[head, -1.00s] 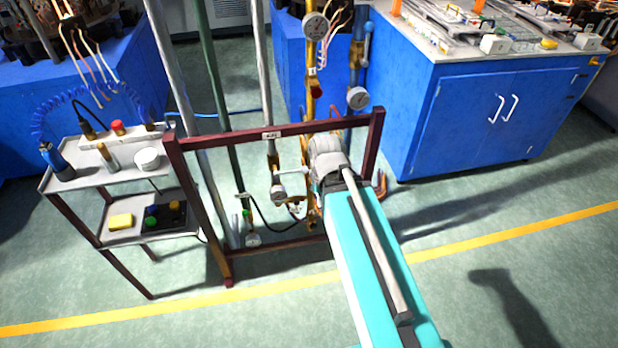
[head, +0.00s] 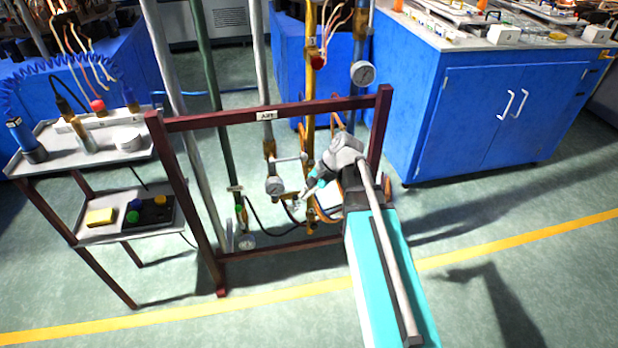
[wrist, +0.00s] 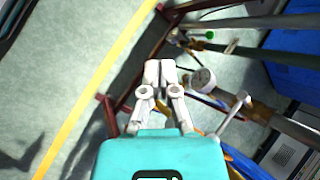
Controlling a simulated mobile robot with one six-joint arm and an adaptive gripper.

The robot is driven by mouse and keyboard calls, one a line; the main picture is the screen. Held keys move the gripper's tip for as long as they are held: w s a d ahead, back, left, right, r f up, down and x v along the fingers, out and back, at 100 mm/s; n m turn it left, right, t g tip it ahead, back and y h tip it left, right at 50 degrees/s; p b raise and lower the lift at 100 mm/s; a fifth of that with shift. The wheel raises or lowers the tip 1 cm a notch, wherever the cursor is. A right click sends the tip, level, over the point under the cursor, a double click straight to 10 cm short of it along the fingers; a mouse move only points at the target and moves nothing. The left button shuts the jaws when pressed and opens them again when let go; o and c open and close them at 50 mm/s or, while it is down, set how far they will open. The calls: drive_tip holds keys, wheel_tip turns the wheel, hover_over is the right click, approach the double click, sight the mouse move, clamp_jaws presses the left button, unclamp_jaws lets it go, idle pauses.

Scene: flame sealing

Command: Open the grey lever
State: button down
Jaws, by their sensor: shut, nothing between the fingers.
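The grey lever (head: 290,158) sticks out to the right from the grey vertical pipe behind the dark red frame, roughly level, with a small knob at its end. In the wrist view the lever (wrist: 234,113) is right of my gripper. My gripper (head: 303,193) is below and slightly right of the lever in the head view, pointing down-left. In the wrist view my gripper (wrist: 160,72) has its fingertips together, with nothing between them. It appears apart from the lever.
A pressure gauge (head: 274,186) sits on the grey pipe below the lever. The dark red frame (head: 190,122) surrounds the pipes. A yellow-brown pipe (head: 310,80) stands to the right. A two-tier trolley (head: 85,160) is at left and a blue cabinet (head: 470,120) at right.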

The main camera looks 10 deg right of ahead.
drive_tip(key=w+f+m+t+y+b, duration=0.1)
drive_tip(key=w+f+m+y+b, duration=0.45)
drive_tip(key=b, duration=0.45)
drive_tip(key=w+d+f+m+t+y+b, duration=0.2)
drive_tip(key=w+d+f+m+y+b, duration=0.2)
drive_tip(key=d+b, duration=0.4)
drive_tip(key=w+d+f+m+t+y+b, duration=0.2)
drive_tip(key=w+d+f+m+y+b, duration=0.3)
drive_tip(key=b, duration=1.3)
drive_tip(key=w+d+m, duration=0.2)
drive_tip(key=d, duration=0.1)
drive_tip(key=shift+d+f, duration=0.2)
drive_tip(key=shift+f, duration=0.2)
drive_tip(key=shift+w+a, duration=0.1)
drive_tip(key=shift+w+d+r+p+x, duration=0.15)
drive_tip(key=shift+r+p+x, duration=0.3)
drive_tip(key=shift+p+x, duration=1.2)
drive_tip(key=shift+w+d+r+p+x, duration=0.1)
drive_tip(key=shift+d+r+p+x, duration=0.35)
drive_tip(key=shift+x, duration=2.05)
drive_tip(key=shift+w+d+r+p+x, duration=0.1)
drive_tip(key=shift+r+p+x, duration=0.35)
drive_tip(key=shift+p+x, duration=1.35)
drive_tip(key=shift+w+a+r, duration=0.1)
drive_tip(key=shift+a+r, duration=0.1)
drive_tip(key=shift+a, duration=0.15)
